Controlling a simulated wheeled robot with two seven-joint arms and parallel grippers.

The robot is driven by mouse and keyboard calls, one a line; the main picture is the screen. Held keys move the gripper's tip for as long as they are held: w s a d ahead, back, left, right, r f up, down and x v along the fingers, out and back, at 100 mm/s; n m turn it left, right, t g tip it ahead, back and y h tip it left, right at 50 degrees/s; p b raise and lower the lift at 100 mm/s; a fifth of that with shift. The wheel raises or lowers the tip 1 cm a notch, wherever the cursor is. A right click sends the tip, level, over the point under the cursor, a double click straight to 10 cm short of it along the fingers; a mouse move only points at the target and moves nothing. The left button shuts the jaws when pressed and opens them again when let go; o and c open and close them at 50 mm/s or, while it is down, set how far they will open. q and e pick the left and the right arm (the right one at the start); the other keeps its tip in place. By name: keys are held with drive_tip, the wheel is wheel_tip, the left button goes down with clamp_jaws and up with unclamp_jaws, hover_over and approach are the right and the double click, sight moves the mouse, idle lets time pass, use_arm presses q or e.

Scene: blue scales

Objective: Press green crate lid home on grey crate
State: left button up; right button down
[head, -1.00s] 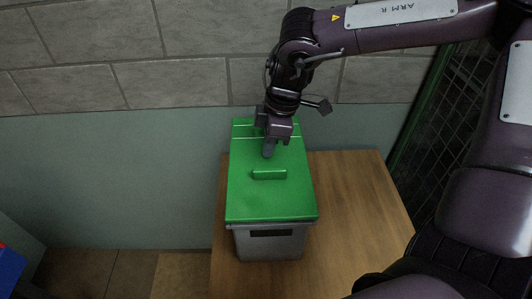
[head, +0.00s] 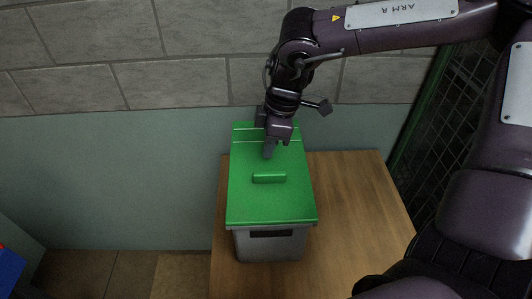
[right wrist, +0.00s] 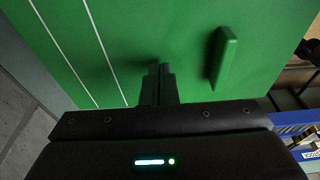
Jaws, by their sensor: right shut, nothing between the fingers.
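The green crate lid (head: 269,203) lies on top of the grey crate (head: 270,246), with a raised green handle bar (head: 269,178) on its top. The lid covers the crate's opening, and a narrow rim of the crate shows below its front edge. I cannot tell whether the lid is fully seated. My right gripper (head: 268,155) is shut and empty, pointing down at the lid behind the handle. In the right wrist view its fingertips (right wrist: 160,72) are at or very near the lid surface, beside the handle bar (right wrist: 223,57). My left gripper is not in view.
The crate stands on a wooden table (head: 352,215) with bare room to its right. A wall (head: 130,180) rises behind and to the left. A green-framed mesh panel (head: 440,125) stands at the right. A blue object (head: 10,268) shows at the far left.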

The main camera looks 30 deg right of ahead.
wheel_tip(320, 180, up, 9)
drive_tip(key=p, duration=0.5)
idle(0.5)
idle(0.4)
